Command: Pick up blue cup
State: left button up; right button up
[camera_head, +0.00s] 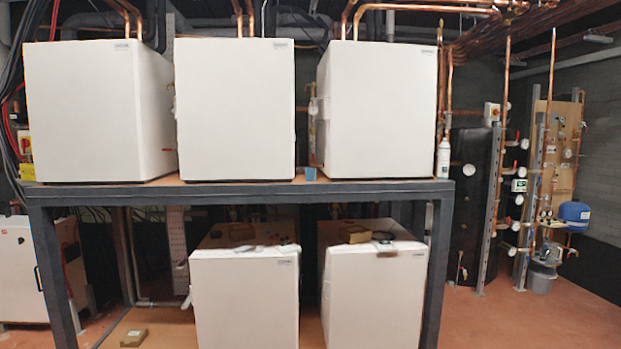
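A small blue cup (310,174) stands on the upper shelf of the grey metal rack (240,194). It sits in the narrow gap between the middle white heat pump (236,110) and the right white heat pump (381,110), near the shelf's front edge. It looks very small from here, and its finer shape cannot be made out. Neither of my grippers shows in the head view.
Another white heat pump (95,112) stands at the left of the shelf. Two more white units (245,298) (374,297) stand below the shelf. A white bottle (443,160) hangs near the rack's right end. The reddish floor (540,318) at the right is clear.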

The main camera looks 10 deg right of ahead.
aim_at(309, 172)
jog(key=u, duration=0.35)
jog(key=i, duration=0.9)
jog(key=u, duration=0.5)
jog(key=i, duration=1.6)
jog(key=z, duration=0.5)
jog(key=i, duration=0.6)
jog(key=z, duration=0.3)
